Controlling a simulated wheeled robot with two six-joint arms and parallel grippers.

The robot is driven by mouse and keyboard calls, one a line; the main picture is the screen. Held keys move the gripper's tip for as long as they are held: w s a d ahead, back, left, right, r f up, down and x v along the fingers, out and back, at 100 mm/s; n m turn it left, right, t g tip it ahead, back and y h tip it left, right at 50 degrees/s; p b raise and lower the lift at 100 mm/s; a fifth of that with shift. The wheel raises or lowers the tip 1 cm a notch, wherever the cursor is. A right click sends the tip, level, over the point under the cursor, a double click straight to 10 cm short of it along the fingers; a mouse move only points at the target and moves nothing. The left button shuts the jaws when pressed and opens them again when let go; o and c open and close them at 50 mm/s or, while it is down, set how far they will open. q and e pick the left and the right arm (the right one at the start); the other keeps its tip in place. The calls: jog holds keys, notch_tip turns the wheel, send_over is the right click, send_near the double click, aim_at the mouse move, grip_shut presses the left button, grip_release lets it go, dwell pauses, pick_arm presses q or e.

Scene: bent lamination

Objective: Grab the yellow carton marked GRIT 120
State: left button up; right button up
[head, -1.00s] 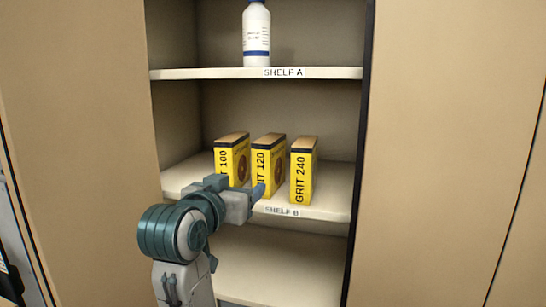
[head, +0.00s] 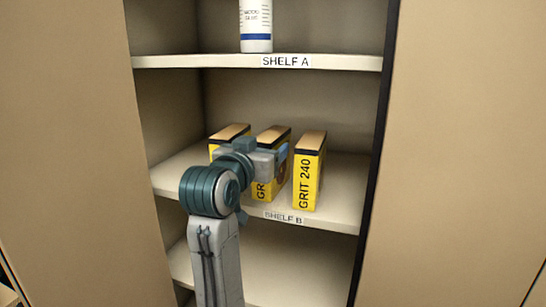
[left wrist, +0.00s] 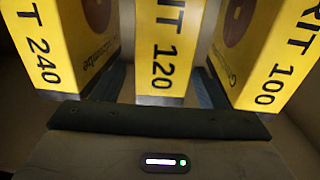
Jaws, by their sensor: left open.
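The yellow carton marked GRIT 120 (head: 269,188) stands upright on Shelf B, the middle one of three. In the head view my left gripper (head: 281,156) is in front of it and hides part of its front. In the left wrist view the front of the GRIT 120 carton (left wrist: 160,58) is centred between the two open fingers, one in each gap beside it. A clear gap shows on either side, and I cannot tell whether either finger touches it. My right gripper is not in view.
The GRIT 240 carton (head: 309,172) stands close on the right, and the GRIT 100 carton (head: 229,133) on the left, mostly hidden by my arm. Shelf A (head: 225,62) above holds a white bottle (head: 256,24). A cabinet edge (head: 377,130) bounds the right.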

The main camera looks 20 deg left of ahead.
pick_arm(q)
jog(key=w, duration=0.1)
jog(key=w+p, duration=0.2)
jog(key=shift+d+r, duration=0.1)
jog(key=shift+r, duration=0.15)
jog(key=shift+w, duration=0.15)
jog(key=shift+w+f, duration=0.15)
jog(key=shift+f, duration=0.05)
jog(key=shift+w, duration=0.1)
jog(key=shift+c, duration=0.2)
grip_shut()
